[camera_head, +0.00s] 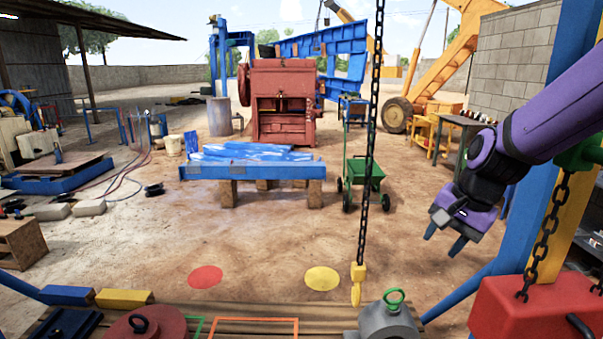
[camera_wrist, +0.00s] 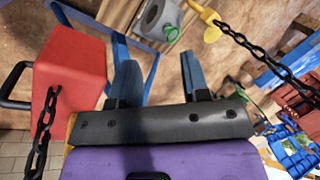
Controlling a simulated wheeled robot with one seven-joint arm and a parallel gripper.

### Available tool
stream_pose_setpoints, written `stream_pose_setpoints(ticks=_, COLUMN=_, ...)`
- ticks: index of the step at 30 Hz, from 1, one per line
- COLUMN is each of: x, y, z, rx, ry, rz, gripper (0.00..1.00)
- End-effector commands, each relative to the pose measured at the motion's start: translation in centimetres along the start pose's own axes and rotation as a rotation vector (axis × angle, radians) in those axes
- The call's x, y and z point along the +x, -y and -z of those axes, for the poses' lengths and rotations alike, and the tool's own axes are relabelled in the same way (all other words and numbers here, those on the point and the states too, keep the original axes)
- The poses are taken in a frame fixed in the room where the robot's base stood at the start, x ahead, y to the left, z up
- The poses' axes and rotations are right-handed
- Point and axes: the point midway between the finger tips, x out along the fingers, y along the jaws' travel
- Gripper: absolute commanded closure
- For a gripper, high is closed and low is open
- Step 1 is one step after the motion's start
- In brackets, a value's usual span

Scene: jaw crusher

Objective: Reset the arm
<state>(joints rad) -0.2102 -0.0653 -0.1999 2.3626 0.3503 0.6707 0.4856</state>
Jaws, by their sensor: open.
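My purple arm (camera_head: 545,125) reaches in from the right in the head view. My gripper (camera_head: 443,243) hangs at its end, pointing down and to the left, with two blue fingers apart and nothing between them. In the wrist view my gripper (camera_wrist: 158,75) also shows open and empty. A grey housing with a green ring (camera_head: 388,318) stands on the wooden bench below and left of the gripper; it shows at the top of the wrist view (camera_wrist: 160,20).
A chain with a yellow hook (camera_head: 357,283) hangs left of my gripper. A red block (camera_head: 525,308) hangs on chains at the lower right, near a blue post. A wooden bench (camera_head: 260,312) crosses the front. Red (camera_head: 205,277) and yellow (camera_head: 322,278) discs mark open ground.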

Motion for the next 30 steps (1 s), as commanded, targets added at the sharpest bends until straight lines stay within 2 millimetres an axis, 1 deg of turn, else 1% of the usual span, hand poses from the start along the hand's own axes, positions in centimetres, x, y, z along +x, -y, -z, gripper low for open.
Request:
stream_pose_setpoints(ticks=1, x=-1.6, y=-0.5, z=-0.7, rx=-0.049, ry=-0.016, rz=0.013, gripper=0.57)
stream_pose_setpoints(ticks=6, x=-5.7, y=-2.3, z=-2.8, rx=-0.221, ry=-0.066, rz=0.027, gripper=0.57)
stream_pose_setpoints(ticks=11, x=-8.9, y=-4.4, z=-4.9, rx=-0.379, ry=-0.128, rz=0.02, gripper=0.57)
stream_pose_setpoints(ticks=15, x=-11.4, y=-6.4, z=-6.9, rx=-0.513, ry=-0.191, rz=-0.004, gripper=0.57)
stream_pose_setpoints(ticks=18, x=-12.9, y=-8.0, z=-8.2, rx=-0.602, ry=-0.239, rz=-0.031, gripper=0.57)
stream_pose_setpoints(ticks=22, x=-14.1, y=-9.6, z=-9.7, rx=-0.694, ry=-0.289, rz=-0.07, gripper=0.57)
stream_pose_setpoints(ticks=27, x=-14.9, y=-10.9, z=-10.8, rx=-0.763, ry=-0.326, rz=-0.108, gripper=0.57)
stream_pose_setpoints(ticks=30, x=-15.1, y=-11.2, z=-11.1, rx=-0.776, ry=-0.333, rz=-0.117, gripper=0.57)
